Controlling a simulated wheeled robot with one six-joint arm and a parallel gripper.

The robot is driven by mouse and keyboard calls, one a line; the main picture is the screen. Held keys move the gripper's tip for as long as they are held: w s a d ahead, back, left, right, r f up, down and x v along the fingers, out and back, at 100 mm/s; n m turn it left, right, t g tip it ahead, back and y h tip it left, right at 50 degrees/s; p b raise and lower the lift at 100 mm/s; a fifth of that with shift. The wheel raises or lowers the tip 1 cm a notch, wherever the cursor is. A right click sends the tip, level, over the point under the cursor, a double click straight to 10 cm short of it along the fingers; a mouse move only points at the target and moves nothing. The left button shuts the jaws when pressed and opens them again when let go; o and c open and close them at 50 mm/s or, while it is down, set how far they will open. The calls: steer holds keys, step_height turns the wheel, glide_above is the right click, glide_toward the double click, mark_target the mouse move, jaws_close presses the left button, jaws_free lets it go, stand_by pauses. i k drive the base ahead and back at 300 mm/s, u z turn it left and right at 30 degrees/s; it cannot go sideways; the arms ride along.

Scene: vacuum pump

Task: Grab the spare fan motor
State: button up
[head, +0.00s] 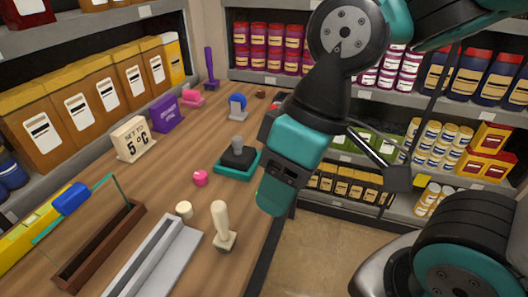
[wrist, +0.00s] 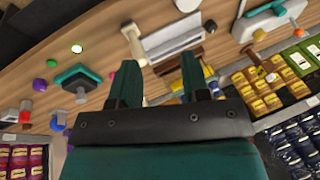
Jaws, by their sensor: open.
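No thing in view is plainly marked as the spare fan motor. A black block with a grey knob (head: 238,155) sits on a teal square tray (head: 222,171) on the bench, and may be it; I cannot tell. The tray shows in the wrist view (wrist: 70,78) at the left. A blue disc on a grey stand (head: 238,106) stands farther back. My gripper (head: 272,197) hangs right of the tray, near the bench's right edge, pointing down. In the wrist view its two fingers (wrist: 158,84) are apart with nothing held between them.
A cream-handled tool (head: 222,228), a pink ball (head: 200,178) and a cream cylinder (head: 184,209) stand on the wooden bench (head: 160,185). Stocked shelves line the back and right. Floor shows right of the bench.

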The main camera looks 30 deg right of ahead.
mark_target(238, 156)
steer(key=z, duration=0.1)
steer(key=i, duration=0.45)
steer(key=u, duration=0.05)
steer(key=k, duration=0.45)
steer(key=z, duration=0.95)
steer(key=i, duration=0.65)
steer(key=u, duration=0.7)
